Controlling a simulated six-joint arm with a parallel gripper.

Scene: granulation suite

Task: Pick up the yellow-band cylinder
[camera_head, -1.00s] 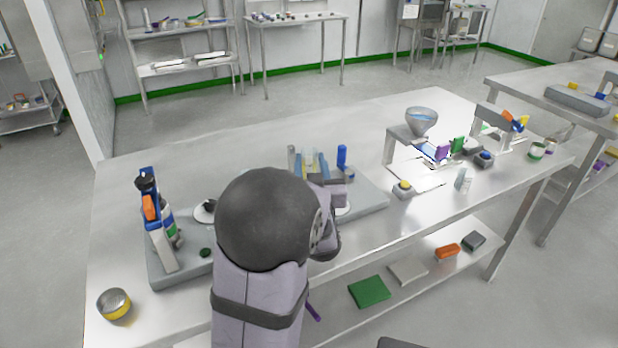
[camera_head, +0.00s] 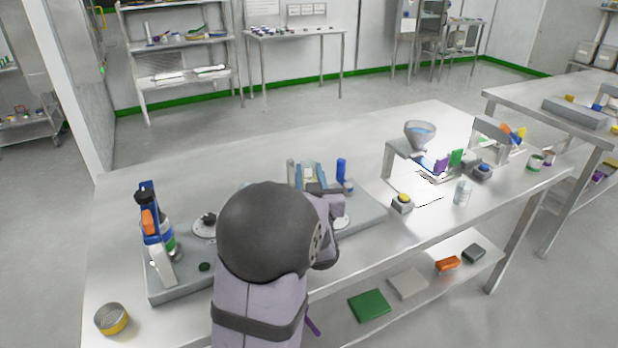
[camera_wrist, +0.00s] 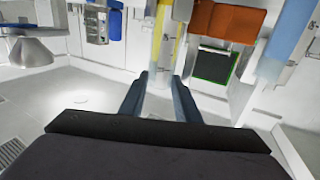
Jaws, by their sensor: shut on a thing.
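The yellow-band cylinder (camera_wrist: 164,45) is a pale, see-through tube with yellow on it, upright between my fingers in the wrist view. My gripper (camera_wrist: 160,85) is shut on it. In the head view, my dark, round arm joint hides most of my gripper and the rack area. A pale tube (camera_head: 308,172) shows there among the upright cylinders; its yellow is hard to make out. A blue cylinder (camera_head: 341,170) stands just to its right and shows large at the right of the wrist view (camera_wrist: 287,42). The foot of the held cylinder is hidden.
A grey cylinder (camera_head: 290,170) stands left of the pale tube. A grey tray (camera_head: 372,213) lies under this group. Bottles (camera_head: 153,222) stand at the left, a yellow tin (camera_head: 111,319) at the front left. A funnel stand (camera_head: 420,135) is to the right.

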